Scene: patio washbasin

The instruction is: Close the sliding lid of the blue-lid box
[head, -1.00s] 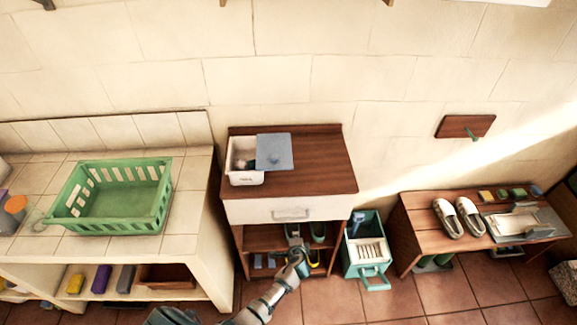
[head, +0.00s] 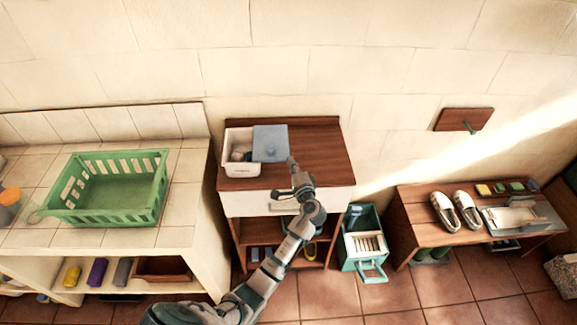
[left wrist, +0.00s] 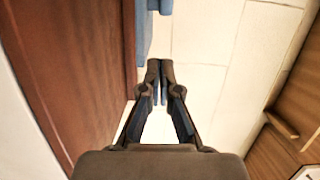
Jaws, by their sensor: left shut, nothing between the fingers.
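The white box (head: 242,169) stands on the left part of the brown cabinet top. Its flat blue lid (head: 271,143) is slid out to the right, so the box's left part is open and a pale item (head: 240,153) shows inside. My left gripper (head: 292,165) is shut and empty, near the lid's front right corner in the head view; I cannot tell whether it touches. In the left wrist view the shut fingertips (left wrist: 154,66) lie just right of a blue edge (left wrist: 144,35), which looks like the lid. My right gripper is not in view.
The cabinet top (head: 318,158) is clear to the right of the lid. A green basket (head: 110,215) stands on the tiled counter at left. A teal-and-white bin (head: 363,240) stands on the floor at right, beside a bench (head: 412,210) with shoes (head: 455,210).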

